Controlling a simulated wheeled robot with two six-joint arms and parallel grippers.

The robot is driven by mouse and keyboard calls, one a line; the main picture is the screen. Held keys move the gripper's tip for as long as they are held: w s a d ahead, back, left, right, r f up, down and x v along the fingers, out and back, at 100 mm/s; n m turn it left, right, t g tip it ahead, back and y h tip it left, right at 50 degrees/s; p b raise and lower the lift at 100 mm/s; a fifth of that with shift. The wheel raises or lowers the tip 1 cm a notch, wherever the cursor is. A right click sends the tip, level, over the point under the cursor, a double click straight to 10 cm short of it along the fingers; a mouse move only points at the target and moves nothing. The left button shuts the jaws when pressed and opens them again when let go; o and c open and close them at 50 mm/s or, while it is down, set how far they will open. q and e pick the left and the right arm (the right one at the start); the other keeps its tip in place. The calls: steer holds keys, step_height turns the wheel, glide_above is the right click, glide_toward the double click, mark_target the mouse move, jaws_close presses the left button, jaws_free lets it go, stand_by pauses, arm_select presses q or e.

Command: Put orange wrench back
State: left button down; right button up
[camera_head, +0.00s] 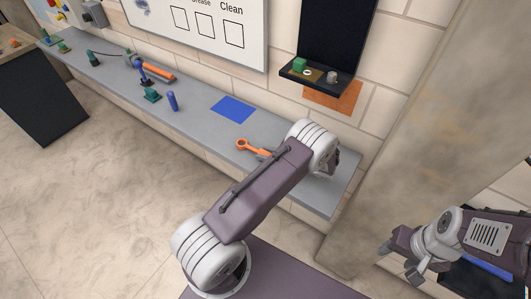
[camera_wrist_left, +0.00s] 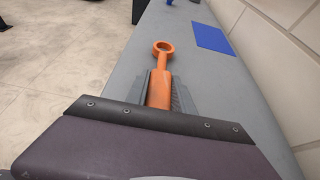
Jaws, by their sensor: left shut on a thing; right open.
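The orange wrench (camera_head: 244,146) is over the grey bench, with its ring end pointing left in the head view. In the left wrist view, the wrench (camera_wrist_left: 160,87) points away from me, ring end far. My left gripper (camera_wrist_left: 159,98) is shut on its handle, one finger on each side. In the head view my left arm hides most of the left gripper (camera_head: 268,154). I cannot tell whether the wrench touches the bench. My right gripper (camera_head: 402,259) is open and empty at the lower right, away from the bench.
The long grey bench (camera_head: 205,92) runs along a brick wall. A blue square (camera_head: 233,109) lies beyond the wrench. A blue cylinder (camera_head: 172,101), green pieces (camera_head: 152,95) and an orange-and-grey tool (camera_head: 157,70) stand further left. A black shelf (camera_head: 313,78) and an orange panel (camera_head: 337,99) are on the wall.

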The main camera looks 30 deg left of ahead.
arm_select(q)
steer(key=shift+f+b, duration=0.2)
steer(key=shift+b, duration=0.15)
steer(key=c, duration=1.1)
jaws_free()
steer(key=shift+r, duration=0.1)
steer(key=shift+d, duration=0.35)
steer(key=b+v, duration=0.1)
steer(key=v, duration=0.3)
steer(key=b+v, duration=0.1)
steer(key=v, duration=0.3)
steer(key=shift+s, duration=0.25)
steer(key=shift+d+r, duration=0.15)
steer(key=shift+d, duration=0.05)
steer(key=shift+a, duration=0.15)
